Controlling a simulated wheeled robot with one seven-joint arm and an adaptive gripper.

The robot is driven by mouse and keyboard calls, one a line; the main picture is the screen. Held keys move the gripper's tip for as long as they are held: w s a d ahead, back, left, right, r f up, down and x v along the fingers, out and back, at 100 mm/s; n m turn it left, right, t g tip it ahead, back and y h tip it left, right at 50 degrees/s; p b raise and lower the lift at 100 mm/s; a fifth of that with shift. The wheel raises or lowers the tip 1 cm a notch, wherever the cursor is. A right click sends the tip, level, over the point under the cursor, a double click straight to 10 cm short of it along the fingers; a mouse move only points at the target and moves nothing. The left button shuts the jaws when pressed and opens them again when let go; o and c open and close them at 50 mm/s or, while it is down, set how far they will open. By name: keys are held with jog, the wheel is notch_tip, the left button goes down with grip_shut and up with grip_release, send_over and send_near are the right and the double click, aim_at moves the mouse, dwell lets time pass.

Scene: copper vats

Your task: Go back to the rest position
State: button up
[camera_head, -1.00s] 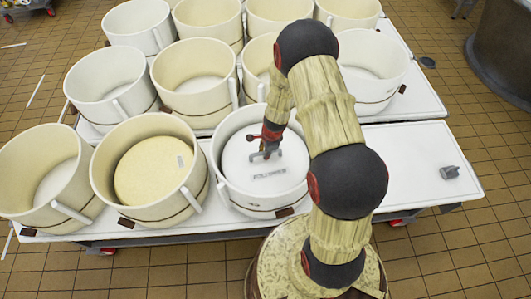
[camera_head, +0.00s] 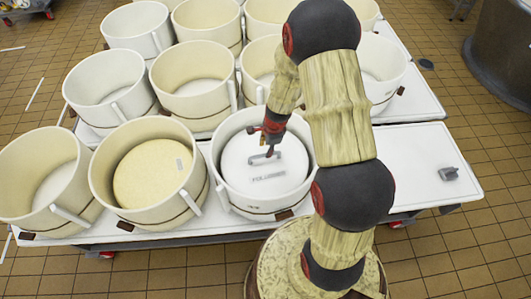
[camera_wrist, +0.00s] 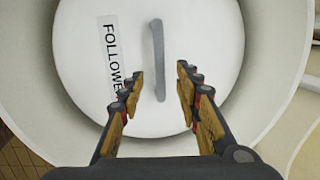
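My gripper (camera_wrist: 158,92) is open and empty in the wrist view, its two fingers apart. It points down at a white round lid (camera_wrist: 210,35) that bears a grey handle (camera_wrist: 157,60) and a label (camera_wrist: 110,55) reading "FOLLOWE...". The handle shows between and beyond the fingertips, and the fingers appear clear of it. In the head view my gripper (camera_head: 270,143) is above the handle (camera_head: 264,158). The lid (camera_head: 290,172) lies inside a white mould (camera_head: 228,197) in the front row.
A mould to the left holds a yellow round block (camera_head: 150,172). Several empty moulds, such as one (camera_head: 45,180) at the far left, crowd the white table (camera_head: 420,150). A small grey object (camera_head: 448,173) lies on its right part, otherwise bare. A dark vat (camera_head: 505,50) stands at the back right.

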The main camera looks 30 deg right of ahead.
jog(key=shift+s+d+r, duration=0.1)
jog(key=shift+s+r, duration=0.1)
jog(key=shift+r, duration=0.85)
jog(key=shift+s+d+r, duration=0.1)
jog(key=shift+s+r, duration=0.1)
jog(key=shift+r, duration=0.8)
jog(key=s+a+r+n+g+y, duration=0.1)
jog(key=s+a+r+n+g, duration=0.2)
jog(key=s+n, duration=0.5)
jog(key=s+a+r+n+t, duration=0.2)
jog(key=s+r+n, duration=0.2)
jog(key=r, duration=0.6)
jog(key=s+a+r+n+t+h+b, duration=0.1)
jog(key=s+a+r+n+t, duration=0.1)
jog(key=r, duration=0.8)
jog(key=s+a+r+n+t, duration=0.2)
jog(key=s+a+r+n, duration=0.2)
jog(key=r+n, duration=0.3)
notch_tip(320, 180, up, 3)
jog(key=shift+s+r+t+h+b, duration=0.2)
jog(key=shift+s+t+h+b, duration=0.15)
jog(key=shift+s, duration=0.45)
